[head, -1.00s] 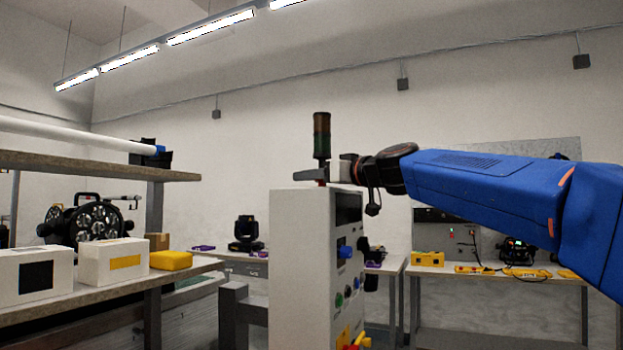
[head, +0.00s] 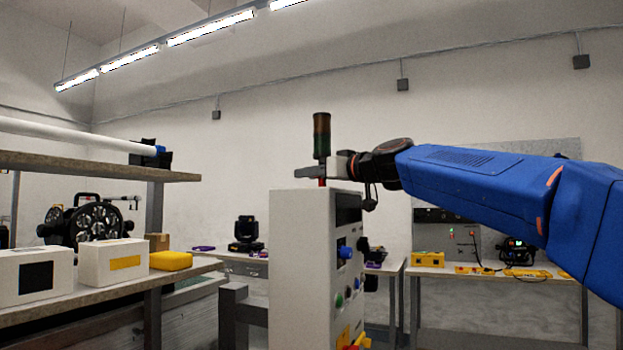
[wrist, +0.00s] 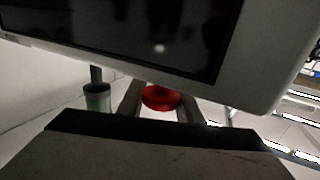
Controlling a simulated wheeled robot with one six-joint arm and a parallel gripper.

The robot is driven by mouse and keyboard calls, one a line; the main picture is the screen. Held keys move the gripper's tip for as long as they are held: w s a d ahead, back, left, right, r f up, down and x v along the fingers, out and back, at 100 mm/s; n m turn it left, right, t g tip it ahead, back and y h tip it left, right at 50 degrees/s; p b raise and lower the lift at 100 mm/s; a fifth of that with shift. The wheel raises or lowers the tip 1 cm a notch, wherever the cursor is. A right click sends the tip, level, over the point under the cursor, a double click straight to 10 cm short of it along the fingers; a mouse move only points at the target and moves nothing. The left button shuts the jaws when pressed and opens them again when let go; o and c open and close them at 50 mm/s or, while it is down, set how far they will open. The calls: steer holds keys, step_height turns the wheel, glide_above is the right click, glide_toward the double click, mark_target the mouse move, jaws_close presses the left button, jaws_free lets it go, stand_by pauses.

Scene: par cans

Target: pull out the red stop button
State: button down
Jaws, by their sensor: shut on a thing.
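The red stop button (wrist: 161,97) shows in the wrist view between the two fingers of my gripper (wrist: 160,108), just beyond the edge of the control cabinet. In the head view a small red part of the button (head: 322,183) shows at the top of the white cabinet (head: 300,265), below my gripper (head: 318,172). My gripper is shut on the button, with one finger on each side. The fingers hide part of it in the head view.
A dark signal tower (head: 321,135) stands right behind my gripper. Knobs, including a blue one (head: 345,252), stick out from the cabinet's right face. A shelf bench (head: 120,285) is at left and another table (head: 490,283) at right.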

steer(key=c, duration=1.3)
jaws_free()
steer(key=shift+r, duration=0.1)
steer(key=shift+o, duration=0.2)
steer(key=v, duration=1.7)
steer(key=shift+s, duration=0.25)
steer(key=shift+d, duration=0.1)
steer(key=s+d+f+m+g+h, duration=0.1)
steer(key=s+d+f+m+h, duration=0.2)
steer(key=f, duration=0.7)
steer(key=s+d+f+g+h, duration=0.1)
steer(key=s+d+f+h, duration=0.3)
steer(key=f, duration=0.6)
steer(key=s+d+f+m+g, duration=0.15)
steer(key=s+f, duration=0.35)
steer(key=f, duration=0.5)
steer(key=s+d+f+m+g+h, duration=0.1)
steer(key=s+d+f, duration=0.3)
steer(key=f, duration=0.5)
steer(key=s+d+f+m+g+h, duration=0.1)
steer(key=s+d+f+m+h, duration=0.1)
steer(key=s+d+f, duration=0.3)
steer(key=s+d+f+m+g+h, duration=0.1)
steer(key=s+d+f+m+h, duration=0.1)
steer(key=s+f, duration=0.7)
step_height(320, 180, down, 5)
steer(key=d+h, duration=0.1)
steer(key=d, duration=0.1)
steer(key=shift+d+g, duration=0.35)
